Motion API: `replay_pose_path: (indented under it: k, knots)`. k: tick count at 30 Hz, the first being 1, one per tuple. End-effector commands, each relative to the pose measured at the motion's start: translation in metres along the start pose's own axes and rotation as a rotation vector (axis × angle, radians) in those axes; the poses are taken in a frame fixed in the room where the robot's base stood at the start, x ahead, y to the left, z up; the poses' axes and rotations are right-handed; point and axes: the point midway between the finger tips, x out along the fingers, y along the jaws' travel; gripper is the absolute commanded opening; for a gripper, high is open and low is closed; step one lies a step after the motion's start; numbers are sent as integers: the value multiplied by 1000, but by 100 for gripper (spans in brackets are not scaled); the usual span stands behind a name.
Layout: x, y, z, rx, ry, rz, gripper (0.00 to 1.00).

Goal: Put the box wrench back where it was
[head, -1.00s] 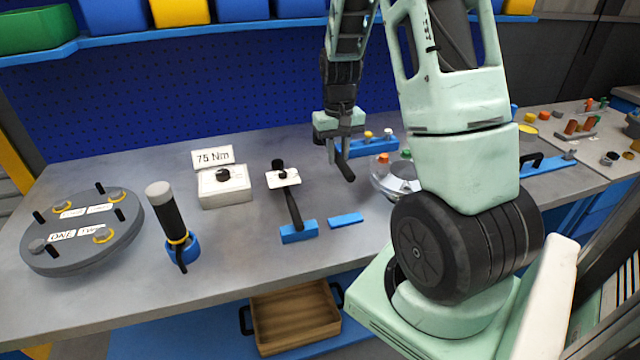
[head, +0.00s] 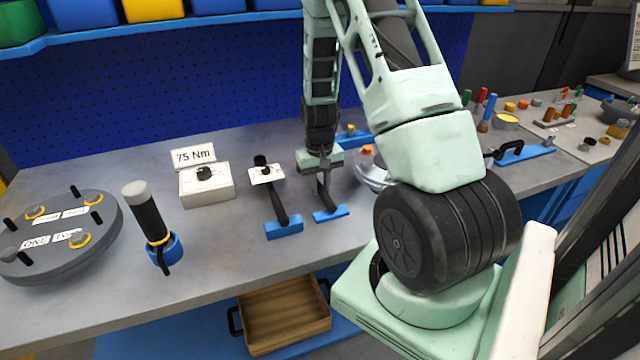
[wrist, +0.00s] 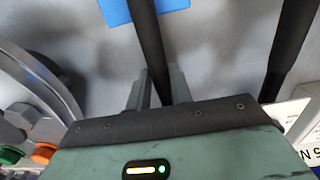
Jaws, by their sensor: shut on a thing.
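The box wrench (head: 328,201) is a thin black bar. My gripper (head: 322,184) is shut on it. In the wrist view the bar (wrist: 148,42) runs between both fingers (wrist: 157,88) and away over a blue block. That small flat blue block (head: 336,214) lies on the bench, and the wrench's lower end is at it in the head view. I cannot tell whether the wrench touches the block or hovers just above it. My gripper hides the wrench's upper end.
Close to the left, another black-handled tool (head: 277,204) lies with a blue block (head: 284,229) and white tag. A clear bowl (head: 372,173) stands just right. A white 75 Nm box (head: 206,184), upright tool (head: 148,213) and round grey plate (head: 60,245) stand further left.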

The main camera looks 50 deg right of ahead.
Motion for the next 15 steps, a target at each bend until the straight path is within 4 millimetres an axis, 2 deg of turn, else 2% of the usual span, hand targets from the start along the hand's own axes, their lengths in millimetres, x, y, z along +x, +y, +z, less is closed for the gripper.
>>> replay_pose_path:
  k: [11, 12, 13, 15]
  knots:
    - [4, 0, -1, 0, 2, 0, 0]
    - [3, 0, 0, 0, 1, 0, 32]
    - [3, 0, 0, 0, 1, 0, 41]
    - [3, 0, 0, 0, 1, 0, 43]
